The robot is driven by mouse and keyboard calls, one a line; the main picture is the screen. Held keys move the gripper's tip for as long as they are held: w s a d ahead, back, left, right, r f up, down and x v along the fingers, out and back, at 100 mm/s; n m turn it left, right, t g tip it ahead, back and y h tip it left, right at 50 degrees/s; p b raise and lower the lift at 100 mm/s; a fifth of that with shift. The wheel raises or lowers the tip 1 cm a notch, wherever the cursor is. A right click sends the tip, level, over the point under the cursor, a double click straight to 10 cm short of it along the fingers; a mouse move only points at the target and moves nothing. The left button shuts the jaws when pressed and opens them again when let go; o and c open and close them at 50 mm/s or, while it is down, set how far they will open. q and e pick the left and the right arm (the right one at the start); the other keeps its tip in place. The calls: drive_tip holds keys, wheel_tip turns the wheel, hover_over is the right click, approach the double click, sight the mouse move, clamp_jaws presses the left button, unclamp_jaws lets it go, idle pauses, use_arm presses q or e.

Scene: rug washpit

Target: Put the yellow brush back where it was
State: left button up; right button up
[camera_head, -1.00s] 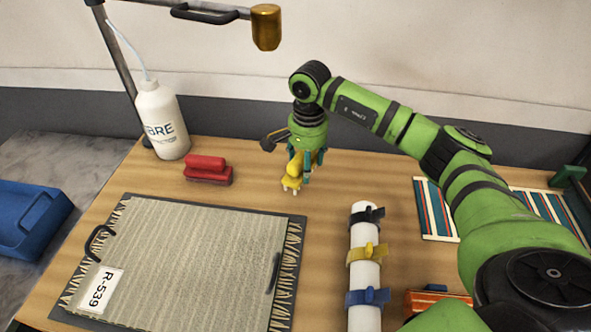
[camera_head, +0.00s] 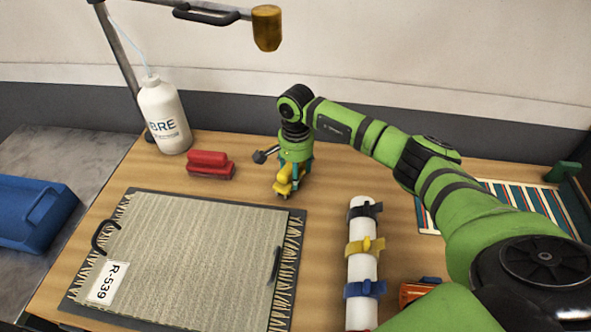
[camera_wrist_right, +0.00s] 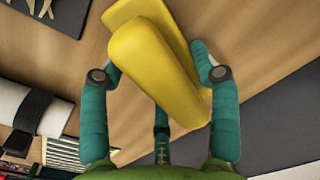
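The yellow brush (camera_head: 284,181) is at my right gripper (camera_head: 291,182), near the back middle of the table, just right of the red brush. In the right wrist view the yellow brush (camera_wrist_right: 158,65) lies between the teal fingers of my right gripper (camera_wrist_right: 160,75), which flank its two sides. The fingers look closed on the brush. The brush is low, at or just above the wood; I cannot tell whether it touches. My left gripper is not in view.
A red brush (camera_head: 210,165) and a white bottle (camera_head: 163,115) stand to the left. A grey rug on a board (camera_head: 190,260) lies in front. A white roll with straps (camera_head: 362,270) lies to the right. A lamp head (camera_head: 267,28) hangs above. A blue tray (camera_head: 30,215) is far left.

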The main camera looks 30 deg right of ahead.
drive_tip(key=o, duration=0.4)
drive_tip(key=shift+r+p, duration=0.25)
drive_tip(key=shift+p, duration=0.15)
wheel_tip(320, 180, up, 10)
drive_tip(key=b, duration=0.4)
drive_tip(key=shift+r, duration=0.9)
